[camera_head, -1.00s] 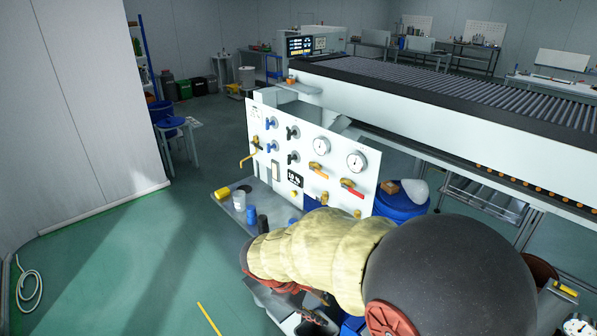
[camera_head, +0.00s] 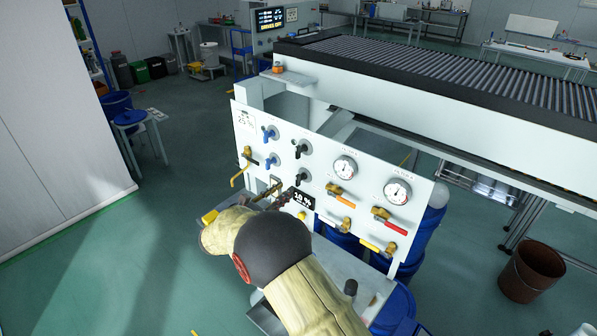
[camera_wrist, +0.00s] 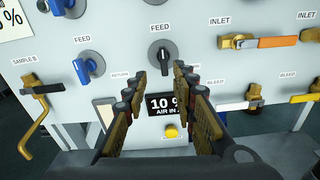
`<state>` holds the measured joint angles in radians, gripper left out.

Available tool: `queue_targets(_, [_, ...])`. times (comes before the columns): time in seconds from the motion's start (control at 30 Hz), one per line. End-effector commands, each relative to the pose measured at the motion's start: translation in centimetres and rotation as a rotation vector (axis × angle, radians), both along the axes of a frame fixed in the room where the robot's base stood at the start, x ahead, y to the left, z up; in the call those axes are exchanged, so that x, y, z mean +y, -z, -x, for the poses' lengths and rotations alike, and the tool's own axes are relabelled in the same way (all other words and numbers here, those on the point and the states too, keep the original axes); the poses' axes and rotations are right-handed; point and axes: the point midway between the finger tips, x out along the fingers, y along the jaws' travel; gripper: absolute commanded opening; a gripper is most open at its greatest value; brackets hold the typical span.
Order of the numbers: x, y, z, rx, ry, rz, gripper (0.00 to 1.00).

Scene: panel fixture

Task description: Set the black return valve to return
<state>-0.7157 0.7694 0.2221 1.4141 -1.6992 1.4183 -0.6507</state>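The lower black valve (camera_head: 303,178) is on the white panel, right of the lower blue valve (camera_head: 271,160). In the wrist view the black valve (camera_wrist: 160,53) has "FEED" printed above it, and its handle points down. A "RETURN" label (camera_wrist: 119,75) shows beside the lower blue valve; any such label beside the black valve is hidden by my fingers. My gripper (camera_wrist: 160,84) is open and empty, its fingers apart on either side just below the black handle. It also shows in front of the panel in the head view (camera_head: 279,190). Contact cannot be told.
A display (camera_wrist: 165,104) reading 10 % sits behind the fingers. An upper black valve (camera_head: 297,147), gauges (camera_head: 345,167) and an orange-handled valve (camera_head: 340,195) are close by. A yellow sample pipe (camera_head: 240,174) juts out at left. A conveyor (camera_head: 400,100) stands behind.

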Motion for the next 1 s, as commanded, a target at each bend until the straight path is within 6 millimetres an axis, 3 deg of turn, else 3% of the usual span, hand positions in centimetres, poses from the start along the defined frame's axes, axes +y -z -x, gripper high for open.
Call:
queue_targets(0.27, [-0.7,-0.6,-0.6,0.026,0.003,0.082,0.27])
queue_targets(0.7, [-4.5,-0.5,-5.3,0.025,0.005,0.078,0.27])
queue_targets(1.0, [-5.0,-0.6,-6.0,0.026,0.003,0.080,0.27])
